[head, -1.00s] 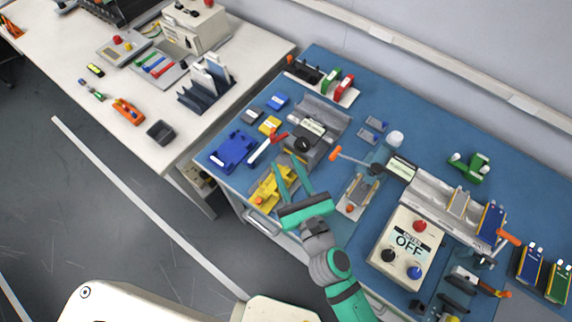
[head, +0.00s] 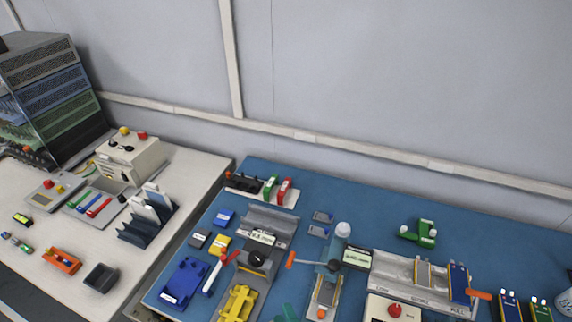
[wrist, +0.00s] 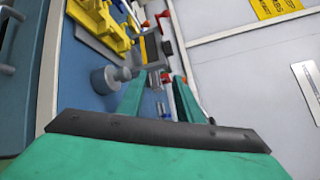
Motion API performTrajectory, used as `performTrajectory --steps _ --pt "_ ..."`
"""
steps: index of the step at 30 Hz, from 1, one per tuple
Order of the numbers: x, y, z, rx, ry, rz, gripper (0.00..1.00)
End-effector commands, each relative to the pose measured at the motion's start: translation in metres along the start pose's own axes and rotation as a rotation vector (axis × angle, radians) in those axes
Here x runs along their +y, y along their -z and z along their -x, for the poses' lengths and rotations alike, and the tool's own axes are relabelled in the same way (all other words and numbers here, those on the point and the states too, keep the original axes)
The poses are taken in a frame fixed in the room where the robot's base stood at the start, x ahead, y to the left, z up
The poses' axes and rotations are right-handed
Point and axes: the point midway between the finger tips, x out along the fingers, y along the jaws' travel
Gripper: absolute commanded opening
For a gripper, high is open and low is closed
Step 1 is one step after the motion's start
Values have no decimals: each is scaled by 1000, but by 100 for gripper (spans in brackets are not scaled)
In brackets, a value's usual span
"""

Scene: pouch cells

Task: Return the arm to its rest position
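My gripper shows in the wrist view (wrist: 160,77) with its two green fingers apart and nothing between them. In the head view only a small green piece of my gripper (head: 286,313) shows at the bottom edge, to the right of the yellow fixture (head: 237,303). The rest of my arm is below the frame there. In the wrist view a grey cylindrical part (wrist: 105,80) and a yellow part (wrist: 95,18) appear beyond the left finger. I cannot tell whether the fingers touch anything.
The blue bench top (head: 375,222) carries a blue tray (head: 185,283), a grey press fixture (head: 262,240), a lever device (head: 330,268), a long grey rail (head: 398,270) and a control box (head: 380,308). A white table (head: 140,262) stands at left. A wall closes the back.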

Motion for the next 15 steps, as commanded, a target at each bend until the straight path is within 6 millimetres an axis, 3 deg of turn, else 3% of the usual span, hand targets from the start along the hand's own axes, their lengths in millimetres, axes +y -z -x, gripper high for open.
performTrajectory --steps 8,15 --pt "10 15 46 122 -5 486 32" --pt "24 12 86 223 -72 975 32"
